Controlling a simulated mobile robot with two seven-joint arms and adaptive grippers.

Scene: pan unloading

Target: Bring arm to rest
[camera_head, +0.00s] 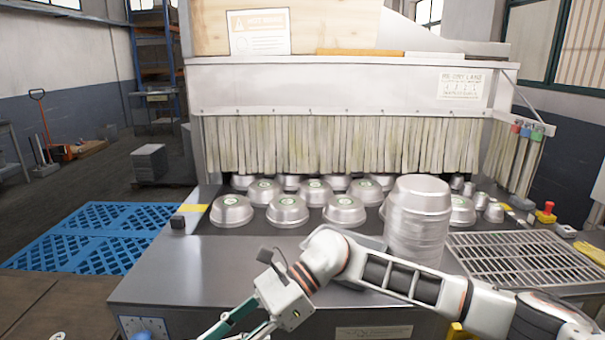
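My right arm comes in from the right and reaches across the front of the machine to the lower left. Its gripper (232,320) shows teal finger links at the bottom edge; the fingertips are cut off, so I cannot tell whether it is open or shut. My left gripper is not in view. A tall stack of metal pans (418,215) stands upside down on the right of the counter, behind my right arm, which hides its base. Several single pans (289,212) lie upside down in rows before the machine's strip curtain.
The strip curtain (340,145) hangs behind the pans. The steel counter front (215,262) is bare on the left. A metal grate (520,258) and a red stop button (548,207) are at the right. Blue pallets (95,238) lie on the floor at the left.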

